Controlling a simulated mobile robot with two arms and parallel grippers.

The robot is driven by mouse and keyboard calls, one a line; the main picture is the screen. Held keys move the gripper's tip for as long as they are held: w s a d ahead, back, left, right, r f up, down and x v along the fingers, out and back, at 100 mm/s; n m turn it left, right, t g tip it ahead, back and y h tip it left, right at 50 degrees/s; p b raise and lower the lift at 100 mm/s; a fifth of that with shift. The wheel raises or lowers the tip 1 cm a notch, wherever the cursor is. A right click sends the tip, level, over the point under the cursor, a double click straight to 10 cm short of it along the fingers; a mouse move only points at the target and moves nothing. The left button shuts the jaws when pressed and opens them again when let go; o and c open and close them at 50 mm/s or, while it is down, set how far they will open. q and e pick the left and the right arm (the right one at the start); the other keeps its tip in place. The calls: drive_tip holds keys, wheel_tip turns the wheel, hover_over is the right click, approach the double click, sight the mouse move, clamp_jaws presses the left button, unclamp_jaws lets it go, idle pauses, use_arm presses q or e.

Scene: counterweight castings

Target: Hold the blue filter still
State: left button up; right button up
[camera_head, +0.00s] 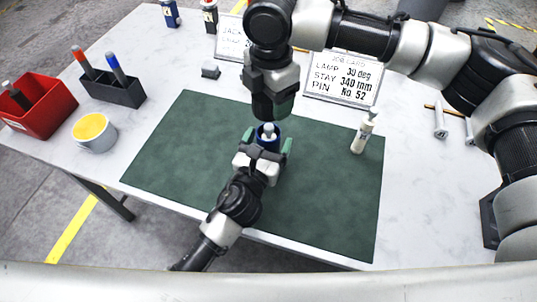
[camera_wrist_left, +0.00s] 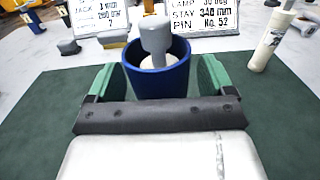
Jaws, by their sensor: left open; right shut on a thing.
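The blue filter (camera_head: 258,134) is a round, open-topped blue cup standing upright on the green mat (camera_head: 180,150). In the left wrist view the filter (camera_wrist_left: 157,82) is between the green fingers of my left gripper (camera_wrist_left: 158,85). A grey knobbed piece (camera_wrist_left: 156,38) stands up out of it, over a pale part inside. My left gripper (camera_head: 268,148) is open, with one finger on each side of the filter; any gap is small. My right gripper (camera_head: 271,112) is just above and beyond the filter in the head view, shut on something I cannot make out.
A white bottle (camera_head: 362,134) stands on the mat's right. Job cards (camera_head: 343,78) stand behind it. A red bin (camera_head: 40,105), a dark pen holder (camera_head: 112,92) and a yellow-filled cup (camera_head: 94,132) are at left. A small grey block (camera_head: 210,71) lies behind the mat. The mat's left is clear.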

sight(271, 125)
use_arm(q)
drive_tip(key=shift+w, duration=0.1)
drive_tip(key=shift+c, duration=0.2)
drive_tip(key=c, duration=1.3)
drive_tip(key=shift+c, duration=0.2)
use_arm(e)
drive_tip(key=shift+f, duration=2.5)
drive_tip(key=shift+f, duration=0.85)
drive_tip(key=shift+f, duration=0.55)
